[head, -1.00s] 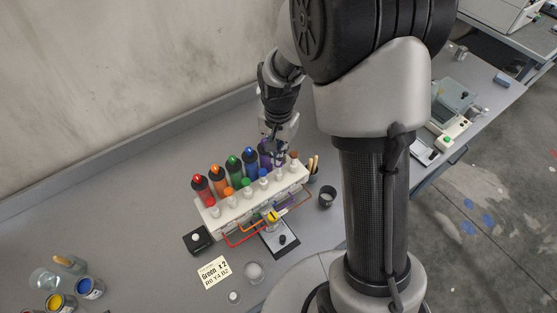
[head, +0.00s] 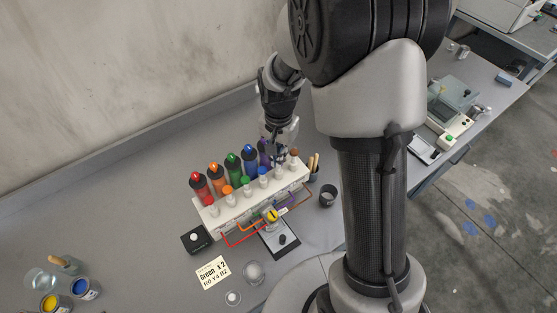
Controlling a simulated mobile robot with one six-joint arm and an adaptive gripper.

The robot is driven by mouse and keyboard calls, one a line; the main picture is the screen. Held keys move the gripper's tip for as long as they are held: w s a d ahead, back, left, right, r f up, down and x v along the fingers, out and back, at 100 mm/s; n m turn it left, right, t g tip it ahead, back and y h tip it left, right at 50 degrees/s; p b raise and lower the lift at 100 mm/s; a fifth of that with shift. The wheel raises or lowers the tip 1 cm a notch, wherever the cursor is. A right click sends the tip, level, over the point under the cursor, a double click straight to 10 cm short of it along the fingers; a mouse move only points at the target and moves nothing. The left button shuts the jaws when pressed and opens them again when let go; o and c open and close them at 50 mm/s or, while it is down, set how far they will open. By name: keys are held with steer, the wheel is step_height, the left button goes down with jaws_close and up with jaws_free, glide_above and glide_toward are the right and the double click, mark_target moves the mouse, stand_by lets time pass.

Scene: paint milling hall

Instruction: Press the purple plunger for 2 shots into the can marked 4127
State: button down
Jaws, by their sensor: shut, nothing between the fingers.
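A white dispenser rack (head: 235,214) holds a row of coloured bottles, with a row of plungers along its top front. The purple bottle (head: 264,148) stands near the right end. My gripper (head: 281,158) is shut and empty, pointing down over the plunger row just right of that bottle. It hides the purple plunger, so I cannot tell whether they touch. Coloured tubes run from the rack to a small stand (head: 281,239) in front. A yellow-topped item (head: 271,214) is at the tube ends. No can marking 4127 is readable.
A card (head: 212,273) reads "Green x 2" with a second line. A black box with a white button (head: 195,239), a dark cup (head: 328,194) and a clear glass (head: 254,272) stand nearby. Yellow (head: 50,302) and blue (head: 82,288) paint cans are front left.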

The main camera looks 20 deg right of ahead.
steer(key=shift+f+b, duration=0.35)
steer(key=shift+f, duration=0.35)
steer(key=shift+r, duration=0.1)
steer(key=shift+r+p, duration=1.5)
steer(key=shift+r, duration=0.4)
step_height(320, 180, up, 5)
steer(key=p, duration=0.3)
steer(key=shift+p, duration=0.35)
